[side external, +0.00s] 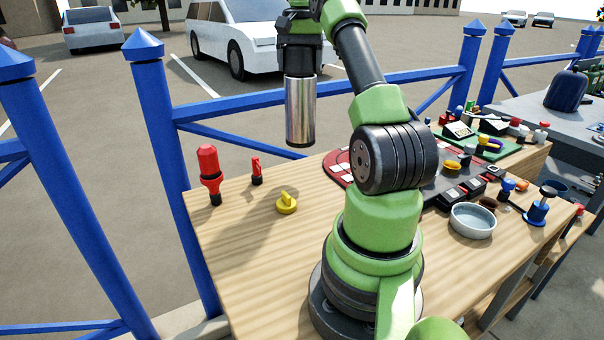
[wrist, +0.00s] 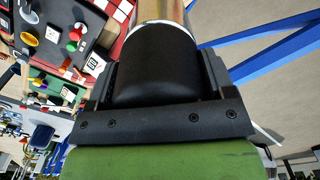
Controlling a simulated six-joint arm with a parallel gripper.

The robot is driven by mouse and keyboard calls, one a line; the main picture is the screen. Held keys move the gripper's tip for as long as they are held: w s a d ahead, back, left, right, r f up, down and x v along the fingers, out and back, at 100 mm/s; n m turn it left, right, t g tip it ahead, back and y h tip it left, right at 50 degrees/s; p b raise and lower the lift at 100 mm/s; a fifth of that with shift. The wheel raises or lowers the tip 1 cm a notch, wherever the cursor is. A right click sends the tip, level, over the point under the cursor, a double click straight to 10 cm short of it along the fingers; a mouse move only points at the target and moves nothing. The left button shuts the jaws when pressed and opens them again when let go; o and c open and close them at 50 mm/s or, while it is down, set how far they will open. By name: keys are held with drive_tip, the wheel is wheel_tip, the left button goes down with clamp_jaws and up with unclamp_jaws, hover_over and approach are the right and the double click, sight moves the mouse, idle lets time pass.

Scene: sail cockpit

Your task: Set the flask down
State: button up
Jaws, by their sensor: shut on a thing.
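The flask (side external: 300,112) is a silver metal cylinder with a dark lower end and a dark top. It hangs upright in the air above the far edge of the wooden table (side external: 240,260), in front of the blue railing. My gripper (side external: 299,62) is shut on its upper end. In the wrist view the flask's black end (wrist: 155,70) fills the space between the jaws of my gripper (wrist: 160,85), with a strip of its metal body beyond. The flask's underside is clear of the table.
A red bottle-like object (side external: 209,172), a small red item (side external: 256,170) and a yellow knob-like piece (side external: 287,203) stand on the table's left part. A red board, a grey bowl (side external: 472,220) and several small items crowd the right. The front left wood is bare.

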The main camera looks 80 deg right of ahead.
sight(302, 104)
drive_tip(key=shift+s+d+f, duration=0.15)
drive_tip(key=shift+s+f, duration=0.05)
drive_tip(key=shift+f, duration=4.95)
drive_tip(key=o, duration=1.5)
drive_tip(key=shift+o, duration=0.2)
